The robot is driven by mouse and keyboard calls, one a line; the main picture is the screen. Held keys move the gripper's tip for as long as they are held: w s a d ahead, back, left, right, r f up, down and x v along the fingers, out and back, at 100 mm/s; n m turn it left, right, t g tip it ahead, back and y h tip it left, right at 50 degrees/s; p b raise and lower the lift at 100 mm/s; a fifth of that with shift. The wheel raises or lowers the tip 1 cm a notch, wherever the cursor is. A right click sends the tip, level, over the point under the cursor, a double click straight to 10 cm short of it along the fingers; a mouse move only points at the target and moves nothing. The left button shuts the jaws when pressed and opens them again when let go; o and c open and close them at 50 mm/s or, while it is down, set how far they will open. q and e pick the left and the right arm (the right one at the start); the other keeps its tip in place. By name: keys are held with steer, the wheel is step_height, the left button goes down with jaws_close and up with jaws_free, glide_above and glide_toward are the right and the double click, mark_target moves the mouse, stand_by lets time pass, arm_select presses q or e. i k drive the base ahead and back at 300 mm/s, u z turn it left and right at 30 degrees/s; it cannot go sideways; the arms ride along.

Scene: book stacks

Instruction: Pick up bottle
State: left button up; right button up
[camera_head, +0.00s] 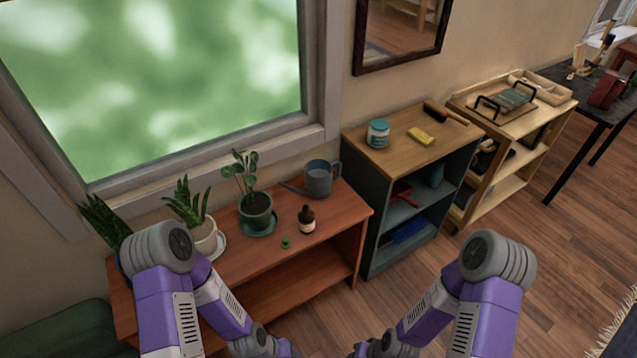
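A small dark brown bottle (307,220) with a pale label stands upright on the reddish wooden shelf unit (330,234), near its right part. A small green round item (286,243), perhaps a cap, lies on the shelf top to the left of the bottle and nearer to me. My two purple and grey arms come in from the bottom of the view. Their lower ends run out of the bottom edge, so both grippers are out of sight. Nothing touches the bottle.
Potted plants (256,209) stand left of the bottle, and a grey watering can (319,178) stands behind it. A dark cabinet (376,150) with a teal can (378,133) and a yellow sponge (420,136) stands to the right. Wooden floor (530,240) is clear at right.

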mark_target(305, 216)
steer(key=z, duration=1.85)
steer(key=i, duration=1.65)
steer(key=u, duration=3.05)
steer(key=i, duration=0.5)
